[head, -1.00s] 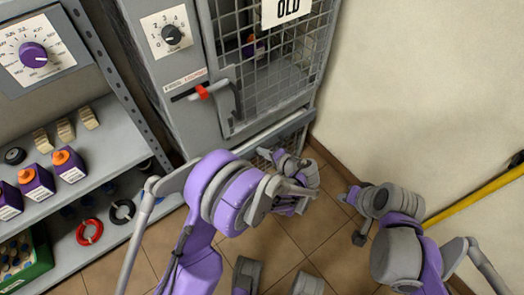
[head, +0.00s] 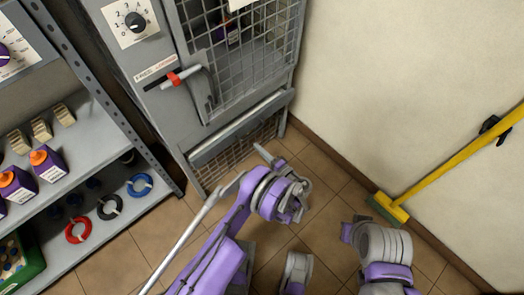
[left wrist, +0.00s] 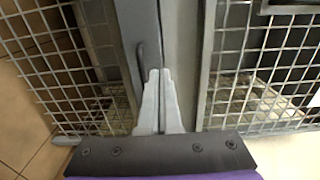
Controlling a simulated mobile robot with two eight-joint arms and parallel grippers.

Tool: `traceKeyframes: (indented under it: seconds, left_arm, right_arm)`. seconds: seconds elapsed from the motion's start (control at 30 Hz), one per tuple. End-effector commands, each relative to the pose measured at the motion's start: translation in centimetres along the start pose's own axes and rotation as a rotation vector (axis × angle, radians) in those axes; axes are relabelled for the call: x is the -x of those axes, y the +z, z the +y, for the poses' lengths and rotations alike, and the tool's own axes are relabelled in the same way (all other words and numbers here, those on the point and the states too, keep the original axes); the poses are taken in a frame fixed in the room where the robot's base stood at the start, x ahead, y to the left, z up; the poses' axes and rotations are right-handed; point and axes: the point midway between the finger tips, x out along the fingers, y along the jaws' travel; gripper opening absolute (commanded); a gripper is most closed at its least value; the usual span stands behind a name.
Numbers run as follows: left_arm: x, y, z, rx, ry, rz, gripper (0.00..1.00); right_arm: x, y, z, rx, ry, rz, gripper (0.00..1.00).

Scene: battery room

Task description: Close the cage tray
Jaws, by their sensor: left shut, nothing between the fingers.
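The cage tray (head: 238,131) is the grey-railed, mesh-fronted unit low on the grey cage cabinet, below its mesh door. Its rail looks to stand a little out from the cabinet front; how far I cannot tell. My left gripper (head: 263,153) is low in front of the tray's mesh, its fingers pointing up and left toward it. Contact cannot be judged in the head view. In the left wrist view the left gripper (left wrist: 159,88) is shut and empty, in front of a grey frame between two mesh panels. My right arm shows at lower right, but its fingers do not.
The mesh door (head: 240,55) has a red-marked handle (head: 174,78). A yellow-handled broom (head: 397,207) leans by the right wall. Tiled floor (head: 325,180) is open between cabinet and wall.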

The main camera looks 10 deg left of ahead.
Motion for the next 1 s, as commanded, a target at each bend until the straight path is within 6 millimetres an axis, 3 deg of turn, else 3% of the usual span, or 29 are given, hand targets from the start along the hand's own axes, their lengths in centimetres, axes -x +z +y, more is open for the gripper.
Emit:
traceKeyframes:
  seconds: [0.2,0.43,0.6,1.0]
  left_arm:
    - [-5.0,0.1,0.1,0.0,0.0,-0.004,0.0]
    - [-8.5,0.1,0.0,0.0,0.0,-0.002,0.0]
    - [-9.5,0.0,0.0,0.0,0.001,0.0,0.0]
    - [-9.9,0.0,0.0,0.0,0.001,-0.001,0.0]
  right_arm:
    - [-0.6,0.1,0.0,-0.001,-0.001,-0.002,0.0]
    - [-1.0,0.3,0.0,-0.001,-0.001,-0.003,0.0]
    - [-1.1,0.3,0.0,-0.001,-0.001,-0.004,0.0]
    - [-1.2,0.3,0.0,-0.001,-0.001,-0.004,0.0]
